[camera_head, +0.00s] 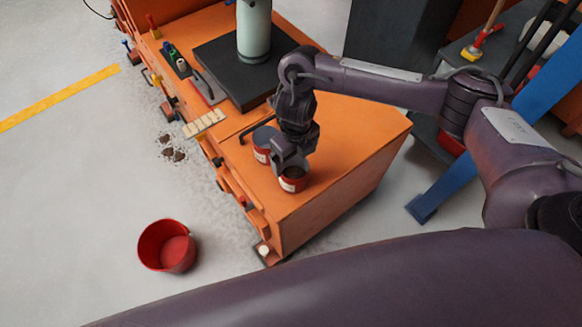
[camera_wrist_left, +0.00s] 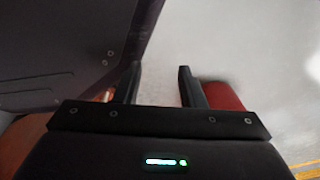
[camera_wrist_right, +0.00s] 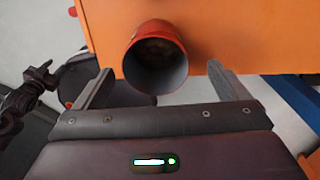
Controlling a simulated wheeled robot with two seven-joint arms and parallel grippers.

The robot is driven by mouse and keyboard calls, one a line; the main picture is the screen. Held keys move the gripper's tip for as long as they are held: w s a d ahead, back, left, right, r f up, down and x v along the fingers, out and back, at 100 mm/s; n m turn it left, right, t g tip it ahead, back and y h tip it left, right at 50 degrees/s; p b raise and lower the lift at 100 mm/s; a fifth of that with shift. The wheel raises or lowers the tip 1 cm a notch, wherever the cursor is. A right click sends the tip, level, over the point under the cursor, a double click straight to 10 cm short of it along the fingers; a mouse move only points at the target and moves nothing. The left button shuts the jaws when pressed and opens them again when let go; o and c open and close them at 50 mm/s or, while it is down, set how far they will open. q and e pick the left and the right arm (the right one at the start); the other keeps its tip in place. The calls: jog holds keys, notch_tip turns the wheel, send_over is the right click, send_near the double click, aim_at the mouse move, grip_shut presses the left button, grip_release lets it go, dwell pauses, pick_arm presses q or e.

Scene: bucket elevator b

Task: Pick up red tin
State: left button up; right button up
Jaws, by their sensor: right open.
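A red tin (camera_head: 292,184), open at the top, stands on the orange cabinet top near its front end. My right gripper (camera_head: 290,166) points down over the front tin. In the right wrist view, a red tin (camera_wrist_right: 157,38) with an open grey inside sits between the spread fingers of the right gripper (camera_wrist_right: 161,70). Whether they touch it cannot be told. My left gripper (camera_wrist_left: 158,72) is open and empty in the left wrist view; it does not show in the head view.
A dark slab (camera_head: 222,62) with a pale green cylinder (camera_head: 253,35) lies farther back on the orange cabinet (camera_head: 330,150). Pale blocks (camera_head: 204,123) lie along its left edge. A red bucket (camera_head: 167,247) stands on the floor. A blue post (camera_head: 485,135) rises at right.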

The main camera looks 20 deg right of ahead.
aim_at(294, 170)
jog(key=f, duration=0.2)
jog(key=f+b, duration=0.2)
jog(key=f, duration=0.1)
jog(key=shift+s+a+f, duration=0.2)
jog(key=shift+s+f, duration=0.1)
jog(key=shift+f, duration=0.2)
pick_arm(q)
jog(key=w, duration=0.1)
jog(key=w+r, duration=0.1)
jog(key=w, duration=0.1)
jog(key=w+d, duration=0.1)
jog(key=shift+w+r, duration=0.2)
jog(key=shift+w, duration=0.15)
pick_arm(e)
jog(key=shift+c, duration=0.4)
jog(key=c, duration=1.4)
